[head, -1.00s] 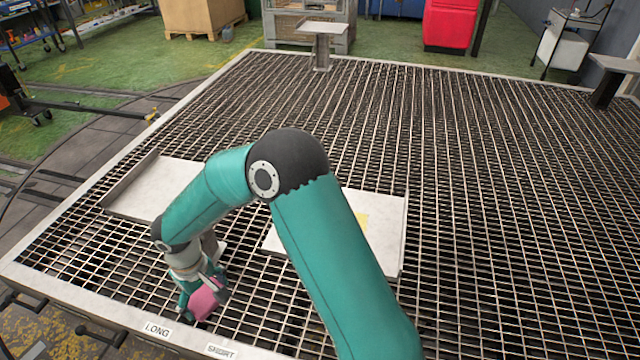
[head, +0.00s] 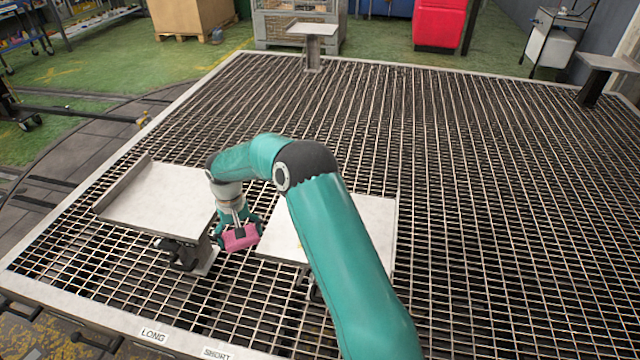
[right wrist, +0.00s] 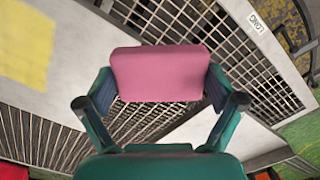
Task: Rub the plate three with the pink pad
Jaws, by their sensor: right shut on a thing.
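The pink pad (head: 240,238) is held between the fingers of my right gripper (head: 239,228), above the grating, in the gap between two pale plates. In the right wrist view the pad (right wrist: 160,73) sits squarely between both fingertips. The left plate (head: 165,197) has a raised edge on its left side. The right plate (head: 375,225) is partly hidden behind my right arm. A yellow patch (right wrist: 24,42) shows on a pale plate in the right wrist view. No numbers are readable, so I cannot tell which plate is three. My left gripper is out of view.
A raised plate on a post (head: 312,30) stands at the back, another (head: 608,62) at the far right. The open grating (head: 500,220) is clear on the right. LONG (head: 153,335) and SHORT labels are on the front rim.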

